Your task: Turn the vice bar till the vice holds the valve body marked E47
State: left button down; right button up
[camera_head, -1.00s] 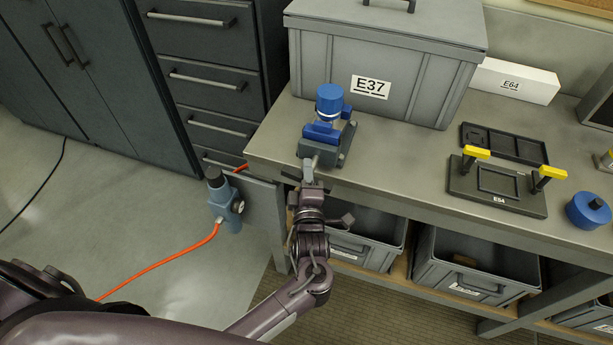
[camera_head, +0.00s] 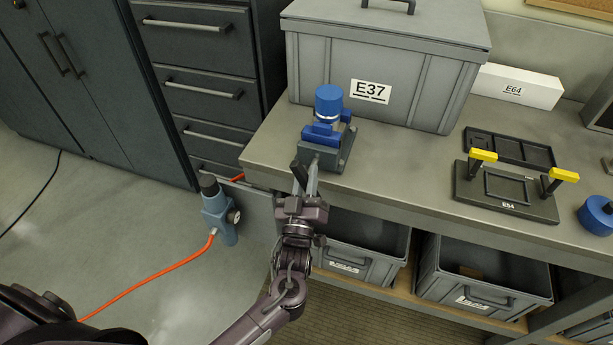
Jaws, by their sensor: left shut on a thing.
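The vice (camera_head: 340,153), with a grey base and blue jaws, stands at the left front corner of the bench. A valve body with a blue cap and a silver band (camera_head: 328,102) sits upright at the jaws; no E47 mark can be read on it. Whether the jaws touch it on both sides I cannot tell. My left gripper (camera_head: 306,178) is at the front of the vice, shut on the vice bar, which its fingers mostly hide. My right gripper is not in view.
A large grey E37 crate (camera_head: 410,75) stands close behind the vice. To the right are a white E64 box (camera_head: 515,87), an E54 fixture (camera_head: 505,207) with yellow handles, a black tray (camera_head: 508,146) and a blue round part (camera_head: 597,215). Grey bins (camera_head: 480,285) sit below the bench.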

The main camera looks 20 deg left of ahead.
pick_arm(q)
jog(key=shift+d+f+m+t+h, duration=0.15)
jog(key=shift+m+h, duration=0.4)
jog(key=shift+m, duration=0.6)
jog(key=shift+a+m+t+h, duration=0.15)
jog(key=shift+m+h, duration=0.4)
jog(key=shift+m, duration=0.6)
jog(key=shift+d+m, duration=0.15)
jog(key=shift+m, duration=0.15)
jog(key=shift+s, duration=0.15)
jog(key=c, duration=1.5)
grip_release()
jog(key=shift+o, duration=1)
jog(key=shift+s+r, duration=0.15)
jog(key=shift+r, duration=0.05)
